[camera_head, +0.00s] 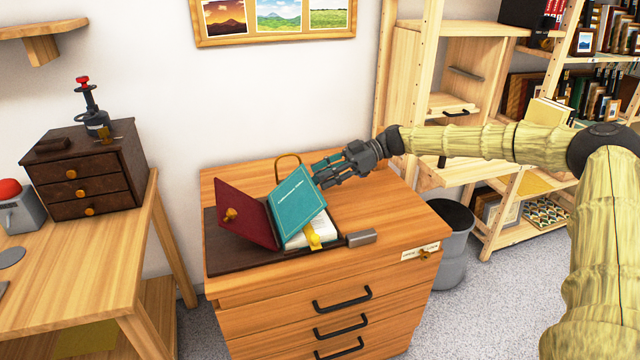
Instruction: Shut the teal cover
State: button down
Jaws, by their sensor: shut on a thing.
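The teal cover (294,200), with pale lettering on its face, stands tilted up over white pages (303,237) on top of a wooden drawer cabinet. A yellow ribbon or clasp (313,238) lies at the pages' front edge. My gripper (322,178) reaches in from the right and is shut on the upper right edge of the teal cover. The fingers hide part of that edge, so the exact grip is hard to see. A dark red cover (247,218) with a gold knob stands tilted just left of the teal one.
A dark brown mat or board (240,256) lies under the covers, with a grey metal block (361,238) at its right end. A wooden loop (287,160) stands behind. The cabinet top (395,215) is clear at right. A grey bin (455,240) stands beside the cabinet.

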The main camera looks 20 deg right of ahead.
jog(key=d+f+y+b, duration=0.1)
jog(key=f+b, duration=0.1)
jog(key=b, duration=0.2)
jog(key=d+f+y+b, duration=0.1)
jog(key=f+b, duration=0.2)
jog(key=b, duration=0.1)
jog(key=d+f+y+b, duration=0.1)
jog(key=f+b, duration=0.1)
jog(key=b, duration=0.2)
jog(key=shift+s+d+f+b, duration=0.15)
jog(key=shift+b, duration=0.2)
jog(key=c, duration=1)
grip_release()
jog(key=shift+o, duration=0.2)
jog(key=shift+d, duration=0.1)
jog(key=d, duration=1.2)
jog(key=shift+s, duration=0.4)
